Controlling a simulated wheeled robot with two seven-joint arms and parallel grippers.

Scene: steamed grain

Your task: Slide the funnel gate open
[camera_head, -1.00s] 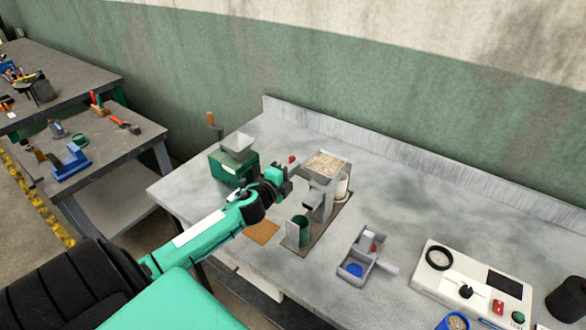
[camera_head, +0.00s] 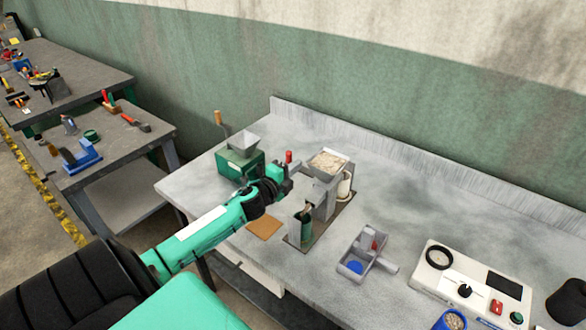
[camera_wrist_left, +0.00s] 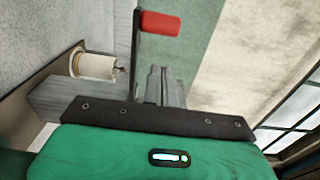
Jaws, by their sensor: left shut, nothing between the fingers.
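The funnel (camera_head: 328,162), a square hopper filled with pale grain, stands on a grey metal stand. The gate's red knob (camera_head: 289,156) sticks up left of the funnel; it also shows at the top of the left wrist view (camera_wrist_left: 160,23). My left gripper (camera_head: 285,172) is shut and empty, just below the knob in the head view; its fingers (camera_wrist_left: 160,88) point toward the gate's bar in the wrist view. Whether they touch the bar is unclear. A green cup (camera_head: 305,222) stands under the spout, with a pale tan streak at its mouth. My right gripper is out of view.
A green box with a metal hopper (camera_head: 238,167) stands left of my left gripper. A brown mat (camera_head: 264,227) lies in front. A grey divided tray (camera_head: 362,262) and a white control box (camera_head: 455,285) stand to the right.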

